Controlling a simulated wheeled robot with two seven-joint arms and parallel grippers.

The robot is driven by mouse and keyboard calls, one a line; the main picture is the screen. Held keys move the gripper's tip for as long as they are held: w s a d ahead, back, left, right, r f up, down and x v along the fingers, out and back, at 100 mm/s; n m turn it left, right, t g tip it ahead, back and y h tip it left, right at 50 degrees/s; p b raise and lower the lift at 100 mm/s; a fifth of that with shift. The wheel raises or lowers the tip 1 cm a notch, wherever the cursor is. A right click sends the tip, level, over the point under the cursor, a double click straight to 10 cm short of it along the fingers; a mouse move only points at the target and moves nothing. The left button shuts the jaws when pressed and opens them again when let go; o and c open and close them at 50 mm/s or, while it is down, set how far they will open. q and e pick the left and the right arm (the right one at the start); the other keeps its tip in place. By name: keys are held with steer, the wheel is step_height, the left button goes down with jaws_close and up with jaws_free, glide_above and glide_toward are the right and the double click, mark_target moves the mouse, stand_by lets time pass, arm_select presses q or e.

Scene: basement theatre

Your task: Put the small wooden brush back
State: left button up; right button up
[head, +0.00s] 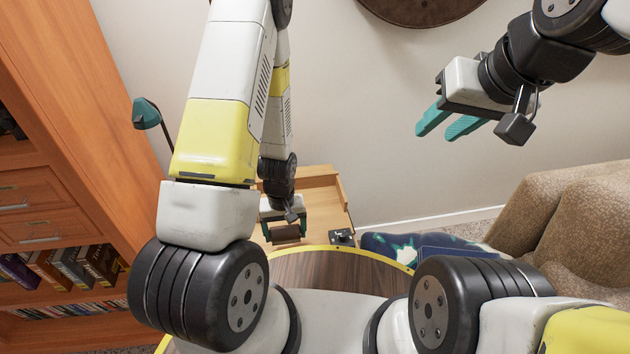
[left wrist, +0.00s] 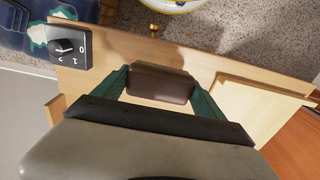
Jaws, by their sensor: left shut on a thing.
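My left gripper (head: 287,236) is low over a light wooden cabinet and shut on a small dark brown block, which looks like the wooden brush (head: 286,231). In the left wrist view the brush (left wrist: 160,84) sits between the teal fingers of the left gripper (left wrist: 160,92). The light wooden cabinet (head: 318,187) is below and around the gripper; its edge with a small brass knob shows in the left wrist view (left wrist: 190,55). I cannot tell whether the brush touches the wood. My right gripper (head: 449,122) is raised near the wall, open and empty.
A black dial switch (head: 342,237) is at the cabinet's near right corner. A tall orange-brown bookcase (head: 75,130) stands at the left, with a green lamp (head: 146,113) by it. A brown armchair (head: 570,220) and a blue patterned item (head: 400,245) are at the right.

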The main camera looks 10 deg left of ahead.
arm_select(q)
steer(key=w, duration=0.5)
steer(key=w+a+f, duration=0.1)
steer(key=w, duration=0.9)
steer(key=shift+w+a+f, duration=0.2)
steer(key=shift+a+f, duration=0.05)
steer(key=shift+a, duration=0.05)
steer(key=shift+s+f, duration=0.1)
steer(key=shift+f, duration=1.65)
steer(key=shift+f, duration=0.15)
steer(key=o, duration=1.4)
